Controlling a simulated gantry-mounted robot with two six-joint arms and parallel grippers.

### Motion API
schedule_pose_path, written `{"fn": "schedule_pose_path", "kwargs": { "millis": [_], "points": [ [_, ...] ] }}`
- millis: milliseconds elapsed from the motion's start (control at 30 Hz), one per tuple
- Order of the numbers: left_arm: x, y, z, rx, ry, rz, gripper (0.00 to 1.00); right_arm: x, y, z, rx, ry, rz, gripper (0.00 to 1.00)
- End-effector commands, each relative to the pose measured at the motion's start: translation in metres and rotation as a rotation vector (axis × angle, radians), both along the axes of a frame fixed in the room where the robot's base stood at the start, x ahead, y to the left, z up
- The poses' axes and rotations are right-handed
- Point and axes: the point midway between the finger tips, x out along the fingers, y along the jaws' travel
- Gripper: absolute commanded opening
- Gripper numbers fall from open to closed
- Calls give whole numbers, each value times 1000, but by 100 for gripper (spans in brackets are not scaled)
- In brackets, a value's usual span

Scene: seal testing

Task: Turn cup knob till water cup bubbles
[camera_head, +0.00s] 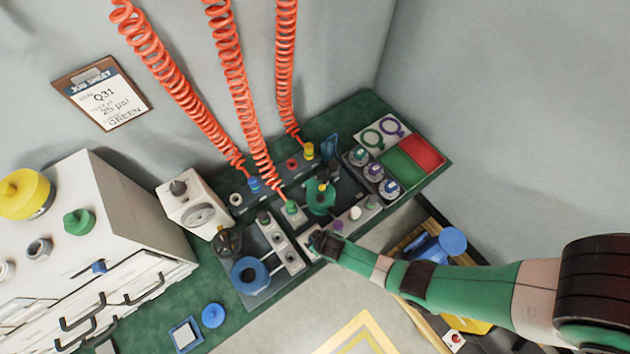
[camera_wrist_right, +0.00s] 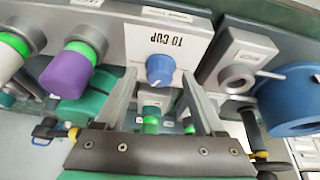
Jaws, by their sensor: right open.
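The cup knob is a blue ridged knob (camera_wrist_right: 160,70) on a pale block labelled "TO CUP", shown upside down in the right wrist view. My right gripper (camera_wrist_right: 158,82) is open, with one fingertip on each side of the knob and gaps visible between. In the head view, my right gripper (camera_head: 322,243) is at the front of the bench fixtures and hides the knob. I cannot pick out the water cup or any bubbles for certain. My left gripper is not in view.
A purple knob (camera_wrist_right: 70,70) and a blue ring (camera_wrist_right: 295,105) flank the knob block. A gauge box (camera_head: 190,203) stands beside a white cabinet (camera_head: 120,210). Orange coiled hoses (camera_head: 232,75) hang over the fixtures. A job sheet (camera_head: 103,95) hangs on the wall.

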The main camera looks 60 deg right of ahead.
Motion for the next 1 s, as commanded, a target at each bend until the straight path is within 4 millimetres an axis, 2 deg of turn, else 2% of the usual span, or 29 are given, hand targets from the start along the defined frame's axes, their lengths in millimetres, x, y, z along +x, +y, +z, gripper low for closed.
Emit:
{"fn": "schedule_pose_path", "kwargs": {
  "millis": [133, 233, 500, 633, 767, 1000],
  "points": [
    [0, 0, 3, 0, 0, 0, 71, 0, 0, 4, 1, -1, 0, 71],
    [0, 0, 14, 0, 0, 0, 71, -4, 2, 16, 0, -2, 1, 71],
    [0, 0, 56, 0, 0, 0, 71, -26, 11, 76, 0, -2, 1, 71],
    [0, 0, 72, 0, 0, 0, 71, -36, 14, 99, -1, 0, 2, 71],
    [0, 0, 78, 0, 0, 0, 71, -41, 16, 108, 1, 0, 1, 71],
    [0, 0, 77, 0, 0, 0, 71, -42, 16, 107, 0, 0, 0, 71]
  ]
}}
